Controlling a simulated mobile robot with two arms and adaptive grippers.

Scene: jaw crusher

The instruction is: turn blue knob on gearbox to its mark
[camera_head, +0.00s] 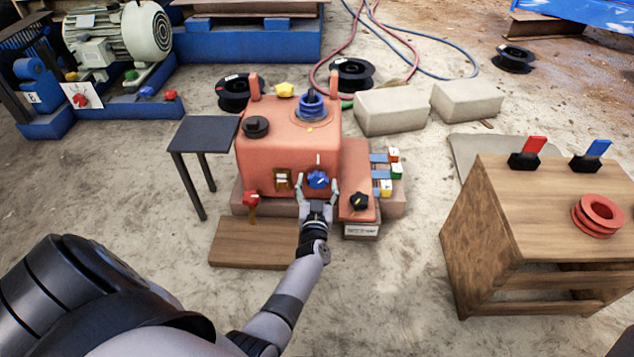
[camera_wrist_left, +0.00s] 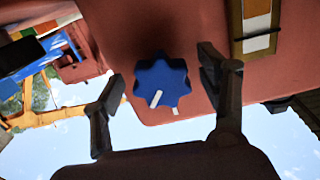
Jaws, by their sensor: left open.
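The blue knob (camera_head: 318,180) sits on the front face of the orange-red gearbox (camera_head: 285,150). It is star-shaped with a white pointer line, and also shows in the left wrist view (camera_wrist_left: 161,84). A white mark (camera_head: 318,159) is on the gearbox face above the knob. A short white mark also shows beside the knob's edge in the wrist view. My left gripper (camera_head: 318,187) is open, with one finger on each side of the knob; in the wrist view (camera_wrist_left: 165,95) gaps show between the fingers and the knob. My right gripper is not in view.
A red knob (camera_head: 251,199) is left of the blue knob, and a black knob (camera_head: 359,201) is to its right. A small dark table (camera_head: 205,134) stands left of the gearbox. A wooden bench (camera_head: 545,205) with red and blue levers is at right. A wooden board (camera_head: 255,243) lies in front.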

